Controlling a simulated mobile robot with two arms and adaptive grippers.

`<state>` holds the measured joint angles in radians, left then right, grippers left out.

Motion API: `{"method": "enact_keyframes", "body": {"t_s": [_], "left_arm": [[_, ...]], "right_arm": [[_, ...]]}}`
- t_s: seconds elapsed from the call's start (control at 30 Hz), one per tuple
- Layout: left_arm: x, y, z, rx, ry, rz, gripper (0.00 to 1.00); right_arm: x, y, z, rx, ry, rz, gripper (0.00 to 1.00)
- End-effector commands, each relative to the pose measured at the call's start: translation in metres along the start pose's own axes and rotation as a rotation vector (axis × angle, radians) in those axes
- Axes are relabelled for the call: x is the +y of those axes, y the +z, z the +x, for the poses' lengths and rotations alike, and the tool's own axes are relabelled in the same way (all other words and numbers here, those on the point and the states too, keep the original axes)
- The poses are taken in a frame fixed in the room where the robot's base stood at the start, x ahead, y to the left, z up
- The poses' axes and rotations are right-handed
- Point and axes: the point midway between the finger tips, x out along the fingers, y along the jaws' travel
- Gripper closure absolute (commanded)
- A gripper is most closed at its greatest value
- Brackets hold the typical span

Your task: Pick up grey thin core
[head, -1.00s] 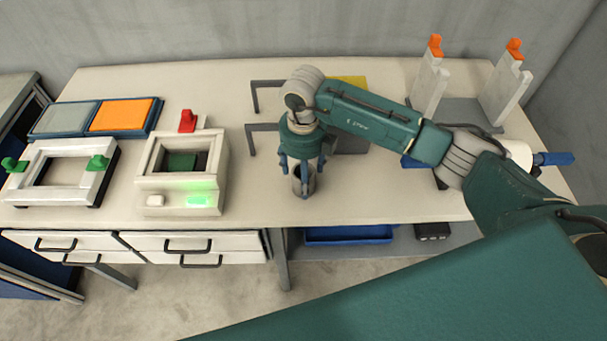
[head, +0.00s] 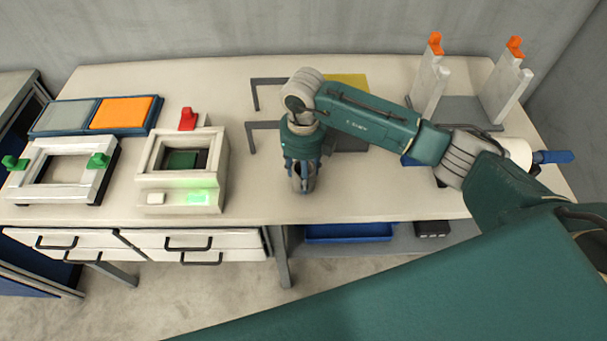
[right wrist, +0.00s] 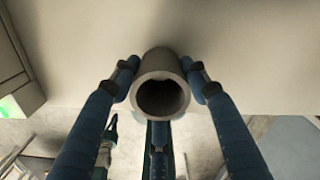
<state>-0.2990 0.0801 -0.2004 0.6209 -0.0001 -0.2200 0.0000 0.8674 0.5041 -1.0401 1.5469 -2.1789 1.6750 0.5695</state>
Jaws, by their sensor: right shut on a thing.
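The grey thin core (right wrist: 161,68) is a hollow tube in the middle of the right wrist view, with its open end facing the camera. In the head view the core (head: 303,180) stands upright on the table and is mostly hidden by my gripper. My right gripper (right wrist: 162,78) has its blue fingers on both sides of the core and is shut on it. In the head view the right gripper (head: 302,178) points straight down near the table's front edge. My left gripper is not in view.
A white box with a green light (head: 198,198) stands left of my right gripper. A white frame with green clips (head: 60,200) and a tray with grey and orange pads (head: 45,130) lie further left. A stand with white uprights (head: 432,85) is at the back right. Grey brackets (head: 252,145) are behind the gripper.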

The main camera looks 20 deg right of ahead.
Motion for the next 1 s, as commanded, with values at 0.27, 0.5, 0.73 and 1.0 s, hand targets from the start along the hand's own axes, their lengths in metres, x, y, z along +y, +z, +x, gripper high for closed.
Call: {"method": "enact_keyframes", "body": {"t_s": [0.27,0.5,0.73,1.0], "left_arm": [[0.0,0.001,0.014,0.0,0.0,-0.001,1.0],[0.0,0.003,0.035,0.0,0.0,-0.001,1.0],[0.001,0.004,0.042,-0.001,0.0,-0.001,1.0],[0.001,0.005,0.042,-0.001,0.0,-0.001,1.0]], "right_arm": [[0.0,0.003,-0.04,-0.008,0.0,-0.001,0.81],[-0.001,0.002,-0.111,-0.011,-0.002,-0.002,0.81],[-0.001,0.001,-0.17,-0.007,-0.003,0.0,0.81],[-0.001,0.0,-0.194,-0.002,-0.001,-0.001,0.81]]}}
